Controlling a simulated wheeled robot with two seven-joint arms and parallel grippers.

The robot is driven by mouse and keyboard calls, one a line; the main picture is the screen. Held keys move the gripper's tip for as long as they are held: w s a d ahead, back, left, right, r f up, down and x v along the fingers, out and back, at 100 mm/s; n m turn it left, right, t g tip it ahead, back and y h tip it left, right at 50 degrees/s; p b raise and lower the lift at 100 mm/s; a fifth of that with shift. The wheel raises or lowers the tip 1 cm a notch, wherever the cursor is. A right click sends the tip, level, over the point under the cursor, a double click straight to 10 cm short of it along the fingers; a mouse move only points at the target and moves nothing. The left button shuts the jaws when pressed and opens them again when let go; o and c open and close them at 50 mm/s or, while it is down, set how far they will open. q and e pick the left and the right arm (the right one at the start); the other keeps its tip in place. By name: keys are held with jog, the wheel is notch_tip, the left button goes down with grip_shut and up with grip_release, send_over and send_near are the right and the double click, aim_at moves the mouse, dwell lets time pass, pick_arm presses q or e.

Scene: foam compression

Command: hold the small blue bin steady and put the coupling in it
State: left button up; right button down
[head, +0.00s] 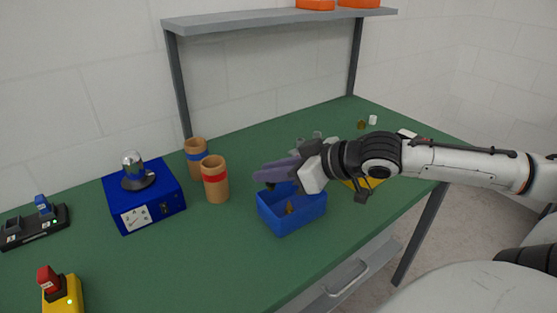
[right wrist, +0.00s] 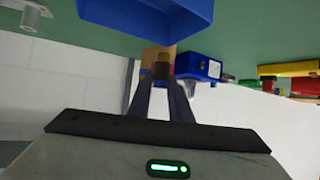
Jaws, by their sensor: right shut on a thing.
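The small blue bin (head: 290,224) stands on the green table and also shows at the top of the right wrist view (right wrist: 150,14). My right gripper (head: 265,175) is above the bin, its fingers pointing left. In the right wrist view, it is shut on a small dark brass piece (right wrist: 161,70), which looks like the coupling; its shape is mostly hidden. Another small brass piece (head: 289,208) shows inside the bin. My left gripper is not in view, and no gripper touches the bin.
Two cardboard tubes (head: 215,181) stand left of the bin. Grey metal fittings (head: 318,140) lie behind my right gripper. Table in front is clear.

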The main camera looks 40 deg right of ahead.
jog(key=s+a+f+n+g+y, duration=0.1)
jog(key=s+a+n+g+y, duration=0.1)
jog(key=a, duration=0.5)
jog(key=s+a+n+g+y, duration=0.2)
jog(key=s+a+n+y, duration=0.2)
jog(key=s+a+n, duration=0.1)
jog(key=shift+s+a+f+n+y, duration=0.3)
jog(key=shift+s+a+f, duration=0.05)
jog(key=shift+s+a, duration=0.6)
jog(key=shift+a, duration=0.2)
